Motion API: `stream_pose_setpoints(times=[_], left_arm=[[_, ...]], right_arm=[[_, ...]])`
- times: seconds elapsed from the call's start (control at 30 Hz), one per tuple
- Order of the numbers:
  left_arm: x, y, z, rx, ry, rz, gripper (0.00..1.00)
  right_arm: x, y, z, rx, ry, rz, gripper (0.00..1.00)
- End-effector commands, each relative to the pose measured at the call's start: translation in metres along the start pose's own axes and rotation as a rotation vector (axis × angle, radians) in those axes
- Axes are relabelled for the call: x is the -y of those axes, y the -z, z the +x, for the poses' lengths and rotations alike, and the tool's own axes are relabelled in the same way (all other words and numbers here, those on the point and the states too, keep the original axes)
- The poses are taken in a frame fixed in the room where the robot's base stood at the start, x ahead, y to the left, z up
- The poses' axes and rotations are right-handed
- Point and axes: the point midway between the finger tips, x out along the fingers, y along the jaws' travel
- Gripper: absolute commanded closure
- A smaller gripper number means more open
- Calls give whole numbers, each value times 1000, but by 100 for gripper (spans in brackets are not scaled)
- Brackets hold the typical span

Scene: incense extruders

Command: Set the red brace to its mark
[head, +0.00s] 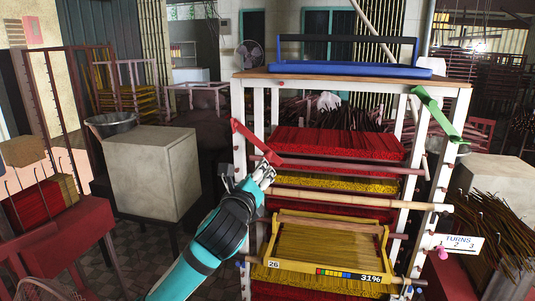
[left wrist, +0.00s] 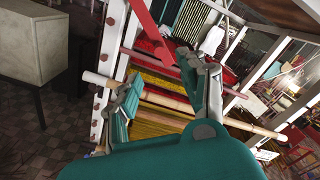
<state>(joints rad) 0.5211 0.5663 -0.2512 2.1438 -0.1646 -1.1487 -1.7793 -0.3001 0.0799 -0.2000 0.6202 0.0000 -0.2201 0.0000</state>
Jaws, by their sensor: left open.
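The red brace (head: 250,142) is a flat bar slanting down to the right from the upper left post of the white rack (head: 240,190). It also shows at the top of the left wrist view (left wrist: 153,32), its lower end close to one of my fingers. My left gripper (head: 266,172) is open, just below the brace's lower end. In the left wrist view its open fingers (left wrist: 157,88) have rack rods beyond them; I cannot tell whether one touches the brace. A small red dot (head: 280,84) shows on the top board's front edge; whether it is the mark is unclear.
A green brace (head: 438,113) slants on the right post. Wooden rods (head: 330,199) cross the rack front. A yellow tray (head: 325,278) reading 31% sits low, beside a TURNS sign (head: 459,242). A blue-based frame (head: 350,70) stands on top. A grey block (head: 153,172) stands left.

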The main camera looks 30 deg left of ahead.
Motion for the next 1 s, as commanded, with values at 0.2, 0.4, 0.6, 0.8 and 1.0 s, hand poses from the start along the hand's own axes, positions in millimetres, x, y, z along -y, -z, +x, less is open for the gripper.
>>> stream_pose_setpoints(times=[0.2,0.4,0.6,0.8,1.0], left_arm=[[2,-3,50,-1,-3,-2,58],[2,-2,88,-2,-1,-2,58],[1,-1,109,-1,0,-2,58],[0,0,115,-1,1,-1,58],[0,0,114,0,1,-1,62]], right_arm=[[0,2,-19,0,0,0,60],[-1,3,-31,0,0,0,60],[-1,3,-36,0,0,0,60],[-1,3,-37,0,0,0,60],[-1,3,-37,0,0,0,60]])
